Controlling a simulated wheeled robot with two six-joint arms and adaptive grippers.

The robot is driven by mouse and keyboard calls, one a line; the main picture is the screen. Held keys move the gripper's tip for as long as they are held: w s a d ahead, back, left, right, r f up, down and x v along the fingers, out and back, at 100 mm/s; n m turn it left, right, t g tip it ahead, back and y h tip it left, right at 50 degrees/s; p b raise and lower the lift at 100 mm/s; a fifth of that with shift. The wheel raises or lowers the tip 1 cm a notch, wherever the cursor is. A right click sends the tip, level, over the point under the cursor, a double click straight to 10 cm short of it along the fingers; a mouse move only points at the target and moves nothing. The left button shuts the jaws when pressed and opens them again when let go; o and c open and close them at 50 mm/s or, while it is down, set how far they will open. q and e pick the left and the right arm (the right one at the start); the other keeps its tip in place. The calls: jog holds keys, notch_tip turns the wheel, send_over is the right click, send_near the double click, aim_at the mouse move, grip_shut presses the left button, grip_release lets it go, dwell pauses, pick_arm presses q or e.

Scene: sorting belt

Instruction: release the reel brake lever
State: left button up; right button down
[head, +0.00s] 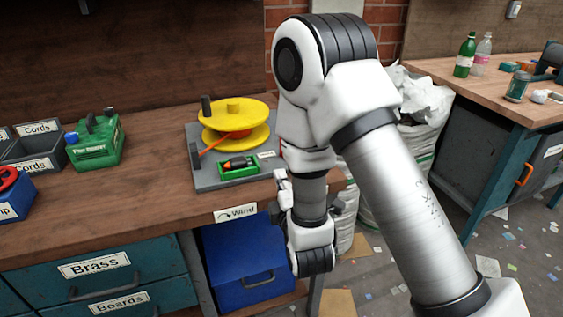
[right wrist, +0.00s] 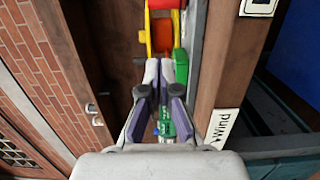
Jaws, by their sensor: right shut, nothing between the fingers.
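The yellow reel (head: 245,108) lies flat on a grey base plate (head: 205,178) on the wooden bench, with red-orange cord between its flanges. A dark upright handle (head: 194,156) stands at the plate's left front edge, and a dark peg (head: 206,105) rises at the reel's left. I cannot tell for sure which is the brake lever. My right gripper (right wrist: 167,70) is shut and empty, pointing toward the reel (right wrist: 143,37) in the right wrist view. In the head view my right arm largely hides it, right of the plate. My left gripper is not in view.
A small green tray (head: 224,176) sits on the plate's front. The bench between canister and plate is clear. A "Wind" label (head: 235,213) is on the bench's front edge.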

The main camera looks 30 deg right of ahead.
jog(key=shift+b+x, duration=0.5)
jog(key=shift+x, duration=0.6)
jog(key=x, duration=0.5)
jog(key=shift+w+f, duration=0.1)
jog(key=shift+w, duration=0.15)
jog(key=w+d, duration=0.1)
jog(key=d, duration=0.1)
jog(key=w+d, duration=0.1)
jog(key=d, duration=0.1)
jog(key=shift+w, duration=0.1)
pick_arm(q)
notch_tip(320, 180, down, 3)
pick_arm(e)
jog(key=shift+a, duration=0.1)
